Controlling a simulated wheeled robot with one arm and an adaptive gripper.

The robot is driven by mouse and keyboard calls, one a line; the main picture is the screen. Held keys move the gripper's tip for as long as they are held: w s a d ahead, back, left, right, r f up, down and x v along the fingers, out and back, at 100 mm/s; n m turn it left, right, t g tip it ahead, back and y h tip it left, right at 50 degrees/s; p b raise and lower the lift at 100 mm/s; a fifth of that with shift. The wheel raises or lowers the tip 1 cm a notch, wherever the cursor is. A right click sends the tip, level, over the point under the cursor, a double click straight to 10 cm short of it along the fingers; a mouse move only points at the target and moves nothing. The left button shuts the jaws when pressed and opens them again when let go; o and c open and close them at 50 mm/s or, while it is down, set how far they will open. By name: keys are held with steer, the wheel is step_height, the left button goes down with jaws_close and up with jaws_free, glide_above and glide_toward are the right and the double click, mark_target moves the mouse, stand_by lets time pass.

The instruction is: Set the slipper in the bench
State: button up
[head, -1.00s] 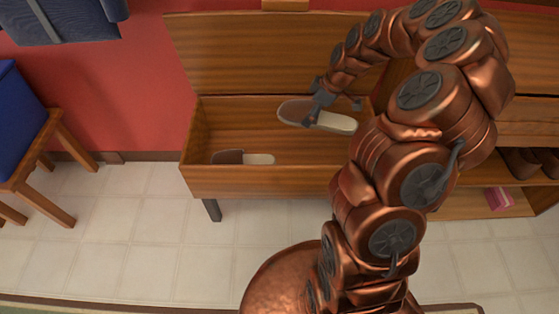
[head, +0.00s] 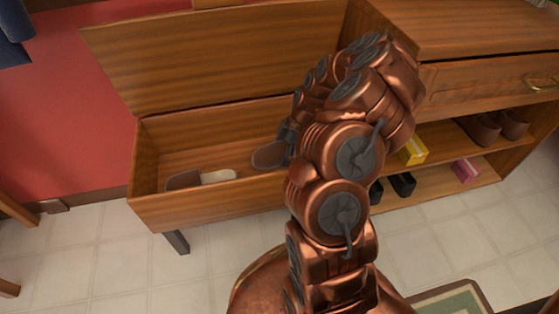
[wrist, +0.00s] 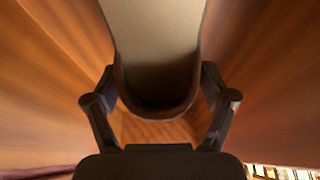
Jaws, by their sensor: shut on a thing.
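The wooden bench (head: 205,208) stands against the red wall with its lid (head: 200,60) raised and its box open. One brown slipper with a pale sole (head: 218,177) lies inside at the left. My gripper (wrist: 158,78) is shut on a second brown slipper (wrist: 155,30), with one finger on each side of it in the wrist view. In the head view this held slipper (head: 268,156) shows over the right part of the open box. My arm hides its right end and most of the gripper. I cannot tell whether it touches the bench floor.
A wooden cabinet (head: 485,82) adjoins on the right, with brown shoes (head: 480,130), a yellow box (head: 414,151), a pink box (head: 466,170) and black shoes (head: 402,184) on its shelves.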

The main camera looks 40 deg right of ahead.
steer(key=shift+f+b, duration=0.5)
steer(key=shift+f, duration=1.25)
steer(key=shift+f+b, duration=0.35)
steer(key=shift+f, duration=0.05)
steer(key=shift+f, duration=0.25)
steer(key=o, duration=1.2)
steer(key=shift+r, duration=0.15)
